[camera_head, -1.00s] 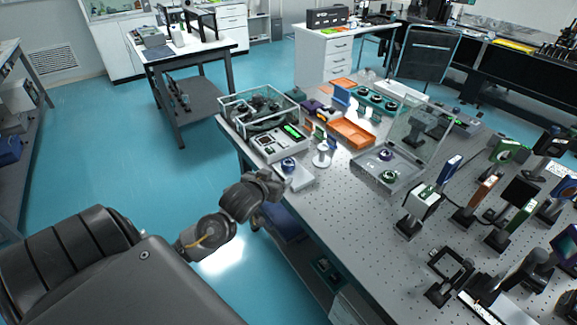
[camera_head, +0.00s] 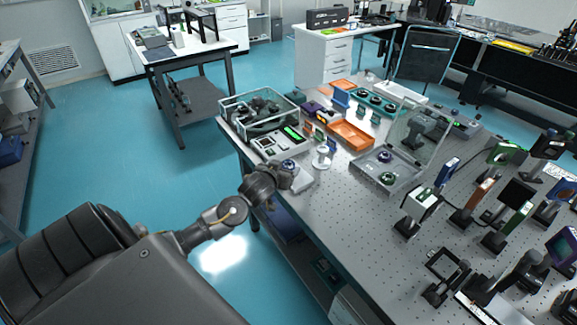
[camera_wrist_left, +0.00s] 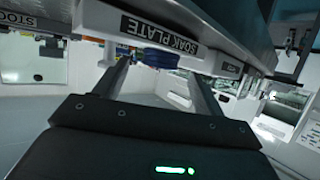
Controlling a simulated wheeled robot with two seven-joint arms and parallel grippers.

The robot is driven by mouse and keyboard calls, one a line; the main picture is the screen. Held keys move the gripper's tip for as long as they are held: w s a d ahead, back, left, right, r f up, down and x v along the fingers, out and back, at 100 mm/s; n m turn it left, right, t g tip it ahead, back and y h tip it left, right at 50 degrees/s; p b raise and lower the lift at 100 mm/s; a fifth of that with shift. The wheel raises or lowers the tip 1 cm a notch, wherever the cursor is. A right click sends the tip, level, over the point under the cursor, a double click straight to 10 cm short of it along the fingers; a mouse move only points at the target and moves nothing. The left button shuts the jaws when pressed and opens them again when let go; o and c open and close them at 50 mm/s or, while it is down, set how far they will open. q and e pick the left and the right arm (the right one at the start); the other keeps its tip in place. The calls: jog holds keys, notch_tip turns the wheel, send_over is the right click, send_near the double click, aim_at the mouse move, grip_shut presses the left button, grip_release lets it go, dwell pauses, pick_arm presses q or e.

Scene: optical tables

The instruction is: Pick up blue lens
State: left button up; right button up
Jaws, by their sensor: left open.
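The blue lens (camera_head: 288,165) stands on a small white plate (camera_head: 303,183) at the left edge of the perforated optical table. It also shows in the left wrist view (camera_wrist_left: 152,59), beyond and between my finger ends, beside the "SOAK PLATE" label (camera_wrist_left: 158,32). My left gripper (camera_head: 284,179) is open at the table edge, close to the lens and partly covering the plate. In the left wrist view its two fingers (camera_wrist_left: 160,66) are spread with a gap between them; I cannot tell whether they touch the lens. My right gripper is not in view.
A glass-walled box (camera_head: 258,112) and a grey device with a green display (camera_head: 280,142) stand behind the plate. A white stand (camera_head: 321,157) is just right. A clear-lidded tray (camera_head: 402,180) holds round optics. Mounted optics crowd the table's right side. Floor left of the table is clear.

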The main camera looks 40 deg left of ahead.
aim_at(287, 165)
pick_arm(q)
jog(key=shift+x, duration=1.6)
jog(key=shift+s, duration=0.1)
jog(key=shift+c, duration=0.3)
jog(key=c, duration=1)
jog(key=shift+r, duration=0.1)
jog(key=shift+r, duration=0.3)
notch_tip(287, 165, up, 3)
jog(key=shift+f+b, duration=0.25)
jog(key=shift+b, duration=0.15)
jog(key=s+a+r+p, duration=0.1)
jog(key=s+r, duration=0.2)
jog(key=s, duration=0.1)
jog(key=s+a+r+p, duration=0.1)
jog(key=s+r, duration=0.2)
jog(key=s, duration=0.2)
jog(key=s+a+r+p, duration=0.1)
jog(key=s+r, duration=0.2)
jog(key=s, duration=0.1)
jog(key=shift+s+a+r, duration=0.25)
jog(key=shift+r, duration=0.1)
